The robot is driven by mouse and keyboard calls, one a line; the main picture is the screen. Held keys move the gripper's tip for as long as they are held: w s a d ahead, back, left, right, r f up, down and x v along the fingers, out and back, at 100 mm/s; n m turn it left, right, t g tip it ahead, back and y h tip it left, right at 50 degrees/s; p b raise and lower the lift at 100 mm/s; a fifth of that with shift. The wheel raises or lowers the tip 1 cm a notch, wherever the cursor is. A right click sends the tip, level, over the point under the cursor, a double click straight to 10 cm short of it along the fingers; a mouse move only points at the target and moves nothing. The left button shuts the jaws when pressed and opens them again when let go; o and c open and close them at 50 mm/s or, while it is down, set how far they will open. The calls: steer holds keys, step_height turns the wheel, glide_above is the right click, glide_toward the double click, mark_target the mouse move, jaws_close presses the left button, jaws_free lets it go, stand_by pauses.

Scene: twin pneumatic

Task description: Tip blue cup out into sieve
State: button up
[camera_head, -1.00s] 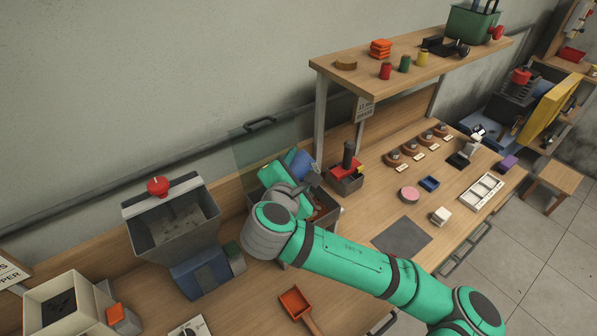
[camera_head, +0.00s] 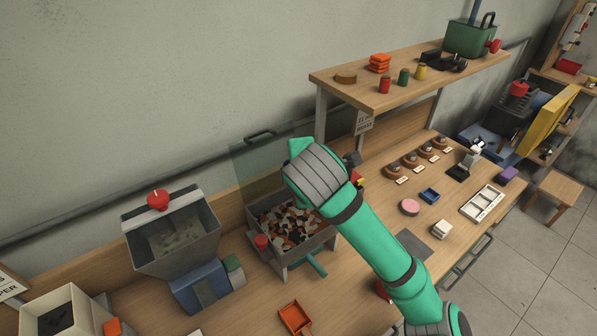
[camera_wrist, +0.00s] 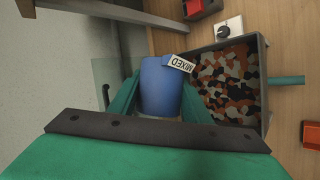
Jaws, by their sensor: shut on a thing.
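The blue cup (camera_wrist: 158,78), with a white tag reading MIXED, is between the two green fingers of my gripper (camera_wrist: 160,98) in the wrist view. My gripper is shut on it. The sieve (camera_head: 308,247) is a grey tray full of mixed orange, black and white pieces, with a teal handle. The sieve also shows at the right of the wrist view (camera_wrist: 264,80), with the cup beside its edge. The inside of the cup cannot be seen. In the head view my arm hides the cup and gripper, which are around the sieve's right rear side.
A clear panel (camera_head: 258,160) stands behind the sieve. A grey hopper with a red knob (camera_head: 158,200) is to the left, and an orange scoop (camera_head: 294,318) lies in front. A raised shelf (camera_head: 400,90) is at the back right. Small dishes line the bench at right.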

steer(key=m+g+y, duration=0.1)
steer(key=y, duration=0.1)
steer(key=r+m+g+y, duration=0.1)
steer(key=g+y, duration=0.1)
steer(key=shift+m+y, duration=0.4)
steer(key=m+y, duration=0.1)
steer(key=m+g+y, duration=0.1)
steer(key=y, duration=0.1)
steer(key=shift+r+y, duration=0.25)
steer(key=shift+y, duration=0.05)
steer(key=shift+w+d+r+m+g+y, duration=0.1)
steer(key=shift+r+m+g+y, duration=0.1)
steer(key=shift+m+g+y, duration=0.6)
steer(key=shift+r+y, duration=0.1)
steer(key=shift+y, duration=0.2)
